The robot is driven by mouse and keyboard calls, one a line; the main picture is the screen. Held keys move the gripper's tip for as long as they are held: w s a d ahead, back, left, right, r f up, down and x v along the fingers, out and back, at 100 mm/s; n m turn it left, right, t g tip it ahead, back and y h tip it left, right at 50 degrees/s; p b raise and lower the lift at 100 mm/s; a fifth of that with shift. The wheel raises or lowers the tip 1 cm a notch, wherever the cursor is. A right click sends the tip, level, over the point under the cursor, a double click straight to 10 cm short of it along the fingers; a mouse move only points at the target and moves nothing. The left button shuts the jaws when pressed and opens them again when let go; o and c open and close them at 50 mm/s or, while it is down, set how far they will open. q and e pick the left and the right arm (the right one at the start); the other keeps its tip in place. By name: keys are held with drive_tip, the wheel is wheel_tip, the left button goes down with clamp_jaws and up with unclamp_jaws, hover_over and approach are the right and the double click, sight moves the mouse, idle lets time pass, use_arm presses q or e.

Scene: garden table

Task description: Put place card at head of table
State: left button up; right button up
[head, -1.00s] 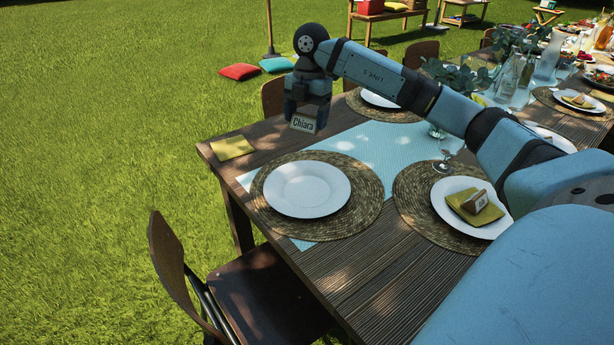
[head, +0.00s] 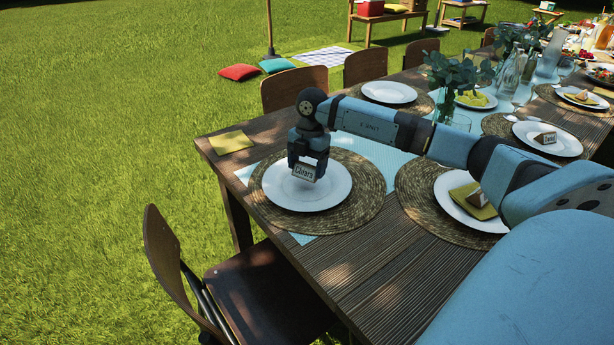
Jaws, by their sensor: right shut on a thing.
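The place card (head: 304,171) reads "Chiara" and faces the camera. My right gripper (head: 306,160) is shut on it and holds it over the white plate (head: 300,198) at the table's near left end. Whether the card touches the plate cannot be told. The plate lies on a round woven mat (head: 365,200) and is otherwise empty. The wooden table (head: 370,285) runs away to the upper right. My left gripper is not in view.
A folded yellow napkin (head: 231,142) lies at the table's left corner. A second setting has a plate (head: 455,208) with a napkin and card, partly behind my arm. A chair (head: 255,295) stands at the near end. A leafy vase (head: 455,95) stands mid-table.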

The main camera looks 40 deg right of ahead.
sight(307, 175)
wheel_tip(307, 175, down, 3)
drive_tip(key=shift+f, duration=0.15)
drive_tip(key=o, duration=0.9)
drive_tip(key=shift+r, duration=0.2)
drive_tip(key=r, duration=0.3)
drive_tip(key=d+r+p, duration=0.1)
drive_tip(key=r, duration=0.3)
drive_tip(key=r+p, duration=0.1)
drive_tip(key=r, duration=0.2)
drive_tip(key=shift+w+d+r, duration=0.25)
drive_tip(key=shift+d, duration=0.05)
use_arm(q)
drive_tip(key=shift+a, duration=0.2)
use_arm(e)
drive_tip(key=shift+d+r, duration=0.1)
drive_tip(key=shift+r, duration=0.45)
